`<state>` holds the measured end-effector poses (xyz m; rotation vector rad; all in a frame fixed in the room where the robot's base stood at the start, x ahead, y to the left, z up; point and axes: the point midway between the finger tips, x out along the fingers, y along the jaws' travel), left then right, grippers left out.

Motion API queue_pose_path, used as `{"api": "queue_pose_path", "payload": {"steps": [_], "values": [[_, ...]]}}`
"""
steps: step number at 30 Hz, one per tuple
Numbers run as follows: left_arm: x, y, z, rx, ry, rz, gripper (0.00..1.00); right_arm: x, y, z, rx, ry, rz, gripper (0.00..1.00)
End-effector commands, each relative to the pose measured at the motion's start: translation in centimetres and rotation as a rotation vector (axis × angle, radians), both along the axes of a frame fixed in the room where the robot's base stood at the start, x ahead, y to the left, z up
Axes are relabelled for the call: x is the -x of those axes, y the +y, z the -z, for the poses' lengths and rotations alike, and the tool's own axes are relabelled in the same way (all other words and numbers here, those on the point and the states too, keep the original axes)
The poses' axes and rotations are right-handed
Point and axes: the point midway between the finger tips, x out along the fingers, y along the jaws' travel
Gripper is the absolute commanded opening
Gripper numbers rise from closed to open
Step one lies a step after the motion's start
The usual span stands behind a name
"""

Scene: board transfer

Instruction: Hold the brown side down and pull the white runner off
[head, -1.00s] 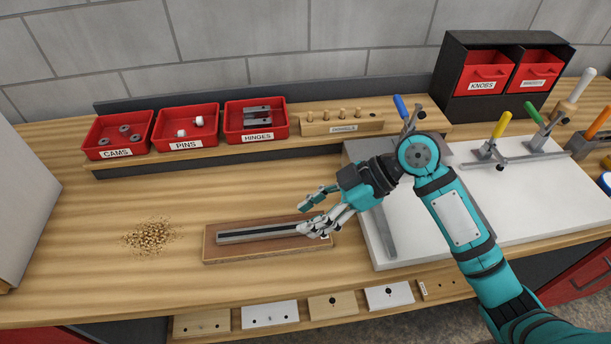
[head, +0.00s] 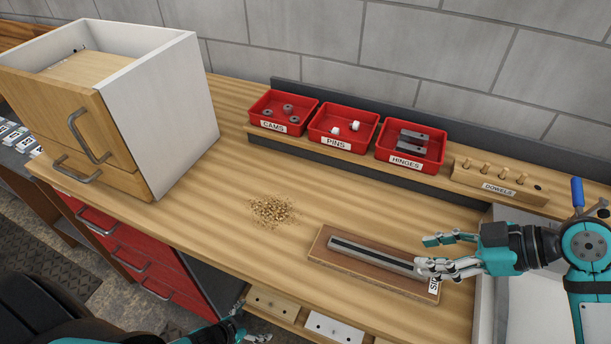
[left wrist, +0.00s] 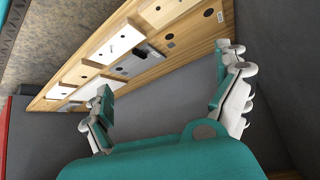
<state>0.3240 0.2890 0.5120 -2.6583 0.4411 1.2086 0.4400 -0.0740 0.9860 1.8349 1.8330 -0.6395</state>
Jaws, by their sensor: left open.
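The brown side (head: 325,240) lies flat on the bench, with a label partly showing at its right end. The runner (head: 365,255), a pale grey strip with a dark groove, lies along it. My right gripper (head: 432,254) is at the runner's right end, its fingers apart. Its lower white fingers overlap the runner's end, and I cannot tell if they touch it. My left gripper (head: 255,335) is low at the bottom edge, in front of the bench. In the left wrist view my left gripper (left wrist: 168,105) is open with nothing between its fingers.
A wood chip pile (head: 271,211) lies left of the brown side. A white cabinet (head: 165,110) stands at the left. Red bins (head: 345,130) and a dowel block (head: 500,180) line the back. Small panels (head: 335,327) sit below the bench's front edge.

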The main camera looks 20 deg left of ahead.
Motion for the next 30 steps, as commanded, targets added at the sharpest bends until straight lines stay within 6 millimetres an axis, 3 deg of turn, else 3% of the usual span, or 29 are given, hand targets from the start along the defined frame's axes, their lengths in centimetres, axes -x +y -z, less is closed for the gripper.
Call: {"api": "queue_pose_path", "payload": {"steps": [1, 3, 6, 8, 12, 18, 21, 25, 30], "values": [[-2.0, -0.4, -2.6, 0.040, -0.062, 0.054, 1.00, 0.0, 0.0, 0.0, 0.000, 0.000, 0.000, 0.38], [-3.6, -2.0, -6.1, 0.124, -0.125, 0.128, 1.00, 0.0, 0.0, 0.0, 0.000, 0.000, 0.000, 0.38], [-4.0, -4.8, -11.2, 0.268, -0.173, 0.246, 1.00, 0.0, 0.0, 0.0, 0.000, 0.000, 0.000, 0.38], [-3.0, -6.5, -14.2, 0.360, -0.173, 0.315, 1.00, 0.0, 0.0, 0.0, 0.000, 0.000, 0.000, 0.38], [1.5, -9.7, -20.4, 0.582, -0.097, 0.451, 1.00, 0.0, 0.0, 0.0, 0.000, 0.000, 0.000, 0.38], [9.1, -12.4, -29.4, 0.878, 0.094, 0.583, 1.00, 0.0, 0.0, 0.0, 0.000, 0.000, 0.000, 0.38], [11.3, -13.7, -34.7, 1.021, 0.176, 0.678, 1.00, 0.0, 0.0, 0.0, 0.000, 0.000, 0.000, 0.38], [11.4, -15.8, -41.5, 1.114, 0.219, 0.973, 1.00, 0.0, 0.0, 0.0, 0.000, 0.000, 0.000, 0.38], [8.4, -16.6, -45.2, 0.917, 0.244, 1.366, 1.00, 0.0, 0.0, 0.0, 0.000, 0.000, 0.000, 0.38]]}}
